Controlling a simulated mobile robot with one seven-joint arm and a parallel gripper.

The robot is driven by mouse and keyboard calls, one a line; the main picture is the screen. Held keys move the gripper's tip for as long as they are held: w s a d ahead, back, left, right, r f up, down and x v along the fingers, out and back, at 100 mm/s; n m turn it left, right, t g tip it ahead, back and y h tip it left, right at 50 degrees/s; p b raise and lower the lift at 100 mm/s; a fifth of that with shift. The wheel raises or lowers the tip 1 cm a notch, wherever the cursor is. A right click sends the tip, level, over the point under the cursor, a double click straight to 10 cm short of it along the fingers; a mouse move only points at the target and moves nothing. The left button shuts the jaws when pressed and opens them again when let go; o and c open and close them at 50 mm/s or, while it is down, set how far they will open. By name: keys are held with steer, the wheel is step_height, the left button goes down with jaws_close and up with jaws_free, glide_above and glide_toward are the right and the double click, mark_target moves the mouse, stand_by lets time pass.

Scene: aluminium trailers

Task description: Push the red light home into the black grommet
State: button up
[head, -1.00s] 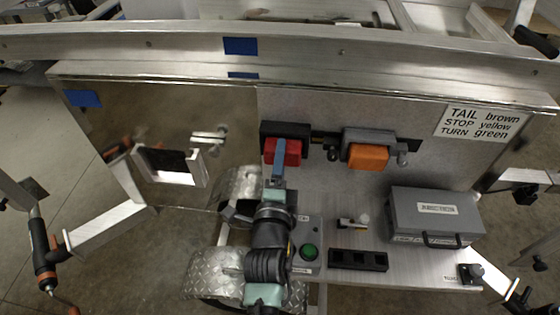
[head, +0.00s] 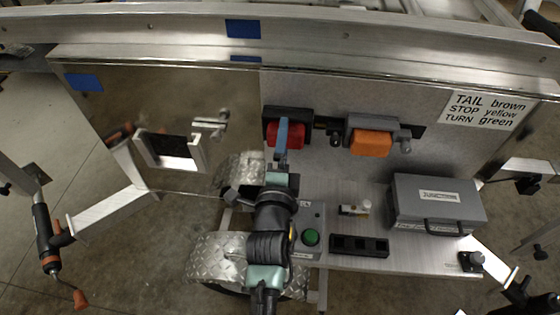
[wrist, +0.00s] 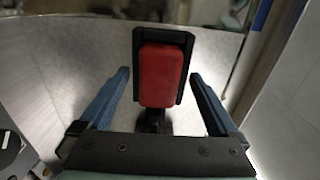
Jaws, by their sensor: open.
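The red light (head: 295,136) sits at the black grommet (head: 273,113) on the upright metal panel. In the wrist view the red light (wrist: 161,75) is in front of the grommet (wrist: 186,42), whose black rim shows above it and along its right side. How deep the light sits cannot be told. My gripper (head: 283,138) is in front of the light, and one blue finger covers part of it in the head view. In the wrist view my gripper (wrist: 159,74) is open, with a finger apart on each side of the light and visible gaps to both.
An orange light (head: 371,143) in a grey holder is to the right on the same panel. Below are a grey junction box (head: 437,203), a black socket block (head: 358,246) and a green button (head: 311,237).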

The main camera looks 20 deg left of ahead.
steer(key=v, duration=1.2)
steer(key=shift+s+b, duration=0.2)
steer(key=shift+b, duration=0.15)
